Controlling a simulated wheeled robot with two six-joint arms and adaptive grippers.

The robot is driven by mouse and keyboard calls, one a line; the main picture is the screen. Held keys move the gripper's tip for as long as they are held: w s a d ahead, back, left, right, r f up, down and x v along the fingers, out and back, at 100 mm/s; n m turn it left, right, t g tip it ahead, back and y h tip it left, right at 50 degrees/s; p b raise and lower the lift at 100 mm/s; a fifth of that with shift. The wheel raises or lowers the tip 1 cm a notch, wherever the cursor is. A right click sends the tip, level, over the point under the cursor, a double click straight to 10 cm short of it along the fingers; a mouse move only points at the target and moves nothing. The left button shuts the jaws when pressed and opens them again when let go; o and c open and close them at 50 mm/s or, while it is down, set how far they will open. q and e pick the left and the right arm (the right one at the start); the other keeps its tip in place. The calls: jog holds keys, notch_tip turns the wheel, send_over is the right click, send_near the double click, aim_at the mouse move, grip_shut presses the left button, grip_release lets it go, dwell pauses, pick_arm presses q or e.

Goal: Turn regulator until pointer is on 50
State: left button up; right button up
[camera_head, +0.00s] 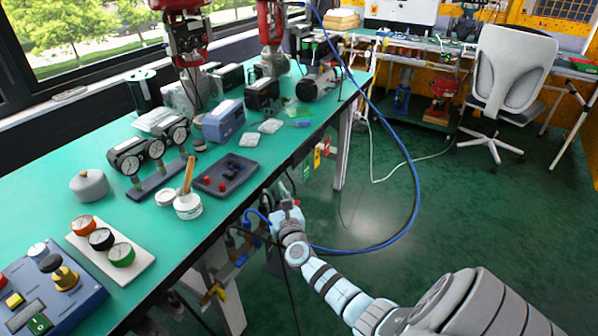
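A blue panel box (75,312) lies on the green table at the bottom left. A knob with a black top and a gold base (60,272) stands on it and looks like the regulator. The dial readings are too small to tell. My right gripper (284,194) is beside the table's right edge, well away from the knob; its fingers are small and dark. My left gripper is not in view.
A white jar (188,207) with a brush and a dark tray (226,173) sit near the table's right edge. A blue hose (418,200) loops over the floor. A chair (512,70) stands at the back right. The floor at right is mostly clear.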

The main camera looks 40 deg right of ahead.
jog(key=n+y+b, duration=0.1)
jog(key=y+b, duration=0.1)
jog(key=f+n+t+y+b, duration=0.1)
jog(key=shift+s+n+y, duration=0.3)
jog(key=p+v, duration=0.3)
jog(key=v, duration=1.1)
jog(key=s+d+f+m+g+p, duration=0.1)
jog(key=s+f+m+g+p, duration=0.1)
jog(key=s+f+m+g, duration=0.2)
jog(key=s+d+f+m+g+h+p, duration=0.1)
jog(key=s+f+m+g+p, duration=0.2)
jog(key=s+f+m, duration=0.3)
notch_tip(320, 180, down, 8)
jog(key=m+g, duration=0.1)
jog(key=m, duration=0.3)
jog(key=shift+s+d+f+m, duration=0.2)
jog(key=shift+s+d+m, duration=0.1)
jog(key=shift+d+m, duration=0.1)
